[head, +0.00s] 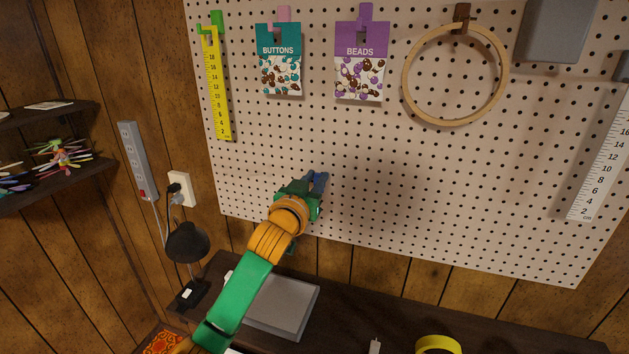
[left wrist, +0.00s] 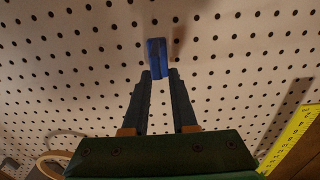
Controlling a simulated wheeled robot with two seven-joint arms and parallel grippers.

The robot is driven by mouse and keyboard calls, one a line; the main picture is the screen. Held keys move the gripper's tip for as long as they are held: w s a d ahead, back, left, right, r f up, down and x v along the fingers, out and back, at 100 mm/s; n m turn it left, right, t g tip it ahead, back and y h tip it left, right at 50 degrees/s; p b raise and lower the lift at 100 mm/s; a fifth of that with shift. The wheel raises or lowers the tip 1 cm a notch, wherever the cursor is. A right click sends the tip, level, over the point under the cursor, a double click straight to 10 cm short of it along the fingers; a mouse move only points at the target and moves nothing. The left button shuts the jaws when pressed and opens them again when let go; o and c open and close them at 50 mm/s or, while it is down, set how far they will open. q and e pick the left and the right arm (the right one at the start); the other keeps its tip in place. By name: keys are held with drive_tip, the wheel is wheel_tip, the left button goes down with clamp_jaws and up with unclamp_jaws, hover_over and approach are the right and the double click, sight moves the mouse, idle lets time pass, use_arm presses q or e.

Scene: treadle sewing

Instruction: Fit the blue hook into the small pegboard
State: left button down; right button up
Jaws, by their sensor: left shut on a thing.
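My left gripper (head: 312,187) reaches up to the lower left part of the pale pegboard (head: 400,170). It is shut on the blue hook (head: 320,180), which shows small and partly hidden at the fingertips. In the left wrist view the blue hook (left wrist: 157,58) stands out past the two dark fingertips of my left gripper (left wrist: 160,76), in front of the pegboard (left wrist: 230,50) holes. A faint shadow lies beside it on the board. I cannot tell whether the hook touches the board or sits in a hole. My right gripper is not in view.
A yellow ruler (head: 217,85), a buttons pack (head: 279,60), a beads pack (head: 360,55) and a wooden hoop (head: 410,100) hang above. A white ruler (head: 603,160) hangs at right. A black lamp (head: 186,241) and a grey flat box (head: 285,305) are below. The board's middle is bare.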

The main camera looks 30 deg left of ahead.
use_arm(q)
drive_tip(key=shift+x, duration=0.8)
drive_tip(key=c, duration=0.6)
unclamp_jaws()
drive_tip(key=shift+w, duration=0.1)
drive_tip(key=shift+s+d, duration=0.1)
drive_tip(key=shift+s, duration=0.35)
drive_tip(key=b+v, duration=0.2)
drive_tip(key=v, duration=0.4)
drive_tip(key=shift+s, duration=0.1)
